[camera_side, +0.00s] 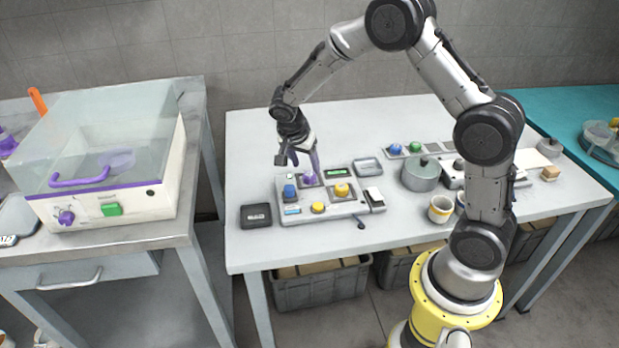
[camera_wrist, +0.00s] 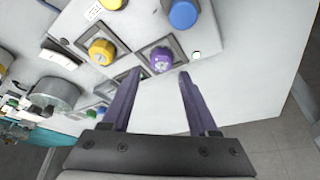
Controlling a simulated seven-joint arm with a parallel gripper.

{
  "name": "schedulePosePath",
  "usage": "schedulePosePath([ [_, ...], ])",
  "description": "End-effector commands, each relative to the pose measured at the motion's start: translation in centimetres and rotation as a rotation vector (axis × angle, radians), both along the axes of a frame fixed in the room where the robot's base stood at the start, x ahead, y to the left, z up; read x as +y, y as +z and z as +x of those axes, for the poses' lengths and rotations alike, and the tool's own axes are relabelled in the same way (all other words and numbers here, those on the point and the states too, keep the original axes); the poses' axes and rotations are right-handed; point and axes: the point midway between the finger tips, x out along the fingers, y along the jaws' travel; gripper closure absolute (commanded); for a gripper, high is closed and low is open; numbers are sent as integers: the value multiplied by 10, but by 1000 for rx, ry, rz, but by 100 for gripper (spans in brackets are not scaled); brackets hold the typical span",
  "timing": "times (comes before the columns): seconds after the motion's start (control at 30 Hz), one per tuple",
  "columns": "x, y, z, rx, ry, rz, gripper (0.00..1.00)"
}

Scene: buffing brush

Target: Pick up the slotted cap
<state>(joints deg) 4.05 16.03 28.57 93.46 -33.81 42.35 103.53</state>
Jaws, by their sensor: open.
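A round purple cap (camera_wrist: 162,60) with light marks on top sits in a dark square recess of the light panel (camera_wrist: 205,40). I take it for the slotted cap, though the slot is too small to make out. My gripper (camera_wrist: 160,75) is open, its two purple fingers apart and empty. In the wrist view the cap shows just beyond and between the fingertips; I cannot tell the remaining height. In the side view my gripper (camera_side: 315,170) points down over the panel (camera_side: 290,215), and it mostly hides the purple cap.
A blue cap (camera_side: 290,191) and a yellow cap (camera_side: 342,190) stand close by on the panel. A black box (camera_side: 256,216) lies to the left, a grey lidded pot (camera_side: 420,175) to the right.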

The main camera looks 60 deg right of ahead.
Motion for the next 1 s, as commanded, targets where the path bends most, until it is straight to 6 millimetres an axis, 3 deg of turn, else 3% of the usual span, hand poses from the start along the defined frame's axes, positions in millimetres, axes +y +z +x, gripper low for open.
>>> schedulePosePath([
  [0.5,-23,-48,5,1,-1,1,40],
  [0.77,-24,-50,6,-2,1,0,40],
  [1.0,-24,-50,6,-2,1,0,80],
])
